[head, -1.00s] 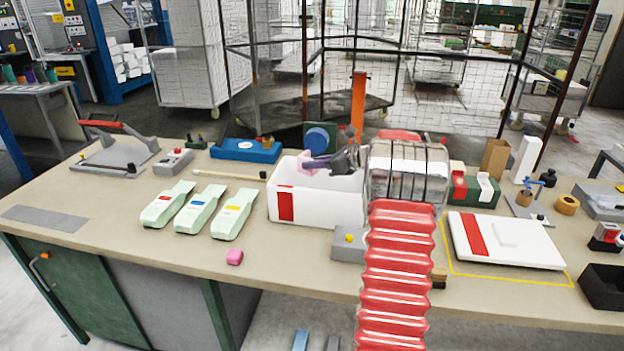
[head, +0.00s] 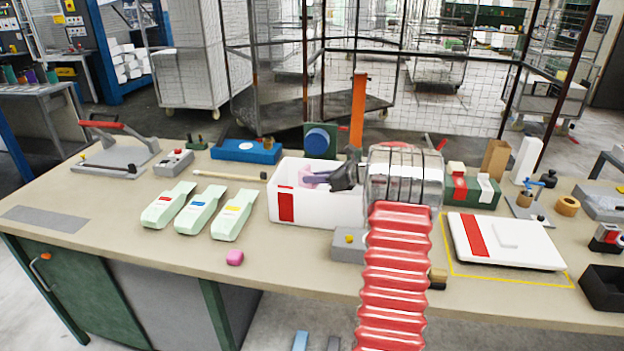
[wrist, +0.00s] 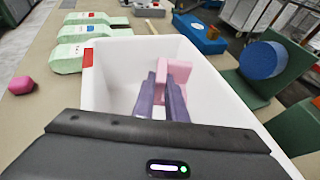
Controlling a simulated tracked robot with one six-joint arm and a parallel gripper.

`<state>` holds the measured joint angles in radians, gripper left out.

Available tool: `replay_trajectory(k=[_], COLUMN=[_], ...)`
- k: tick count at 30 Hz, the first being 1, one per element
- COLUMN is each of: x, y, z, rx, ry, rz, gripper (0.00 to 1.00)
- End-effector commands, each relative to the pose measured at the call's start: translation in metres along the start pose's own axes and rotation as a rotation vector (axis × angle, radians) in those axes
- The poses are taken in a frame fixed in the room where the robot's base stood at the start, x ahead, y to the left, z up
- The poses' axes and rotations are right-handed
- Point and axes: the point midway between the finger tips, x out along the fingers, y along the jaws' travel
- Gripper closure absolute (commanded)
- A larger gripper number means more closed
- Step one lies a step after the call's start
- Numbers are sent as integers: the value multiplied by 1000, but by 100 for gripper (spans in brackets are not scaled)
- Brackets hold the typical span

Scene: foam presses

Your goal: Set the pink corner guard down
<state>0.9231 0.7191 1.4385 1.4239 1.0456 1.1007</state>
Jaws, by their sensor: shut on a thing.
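The pink corner guard (wrist: 172,72) is between the purple fingers of my gripper (wrist: 163,90), which is shut on it. In the wrist view the guard and fingertips are inside the white box (wrist: 103,75), within its walls. Whether the guard touches the box floor, I cannot tell. In the head view my gripper (head: 318,179) reaches over the box (head: 322,208), which has a red patch on its front. The guard (head: 308,173) shows partly there, behind the fingers and the rim.
Several pale green pouches (head: 196,211) lie left of the box, and a small pink block (head: 235,257) lies in front. A blue disc on a green stand (head: 318,140) is behind the box. A white lid (head: 507,240) lies on the right.

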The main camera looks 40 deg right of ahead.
Motion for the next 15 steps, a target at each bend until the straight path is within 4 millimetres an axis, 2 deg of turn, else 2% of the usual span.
replay_trajectory(k=[15], x=[6], y=[1], z=[-15], rx=[3], ry=[6], rz=[2], gripper=[100])
